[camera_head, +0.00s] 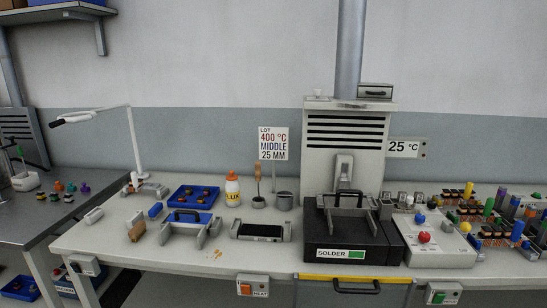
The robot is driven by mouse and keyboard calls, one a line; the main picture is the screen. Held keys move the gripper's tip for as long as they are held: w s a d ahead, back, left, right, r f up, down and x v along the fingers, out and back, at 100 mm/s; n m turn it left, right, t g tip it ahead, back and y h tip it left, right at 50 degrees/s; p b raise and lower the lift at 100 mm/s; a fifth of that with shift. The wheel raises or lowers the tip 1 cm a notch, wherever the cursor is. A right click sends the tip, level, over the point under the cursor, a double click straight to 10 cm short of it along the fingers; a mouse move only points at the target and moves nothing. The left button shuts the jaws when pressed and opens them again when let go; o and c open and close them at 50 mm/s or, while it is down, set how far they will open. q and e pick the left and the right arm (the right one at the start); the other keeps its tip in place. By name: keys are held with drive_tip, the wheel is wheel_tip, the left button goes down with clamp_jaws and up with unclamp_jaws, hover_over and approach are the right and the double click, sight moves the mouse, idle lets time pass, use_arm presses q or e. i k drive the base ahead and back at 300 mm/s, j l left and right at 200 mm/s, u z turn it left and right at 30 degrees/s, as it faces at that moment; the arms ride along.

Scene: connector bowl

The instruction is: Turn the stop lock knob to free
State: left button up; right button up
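No knob in the head view carries a readable "stop lock" label, so I cannot tell which one it is. Small panels sit on the bench's front edge: one with an orange switch (253,289), one with a green switch (438,297) and one at the left end (84,266). Their settings are too small to read. Neither of my grippers shows.
A black solder unit (345,254) with a "SOLDER" label stands at the centre, under a vented hood (345,130). Crowded coloured connectors (490,232) fill the right. The bench's front left is mostly clear.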

sight(432, 204)
drive_tip(key=j+z, duration=1)
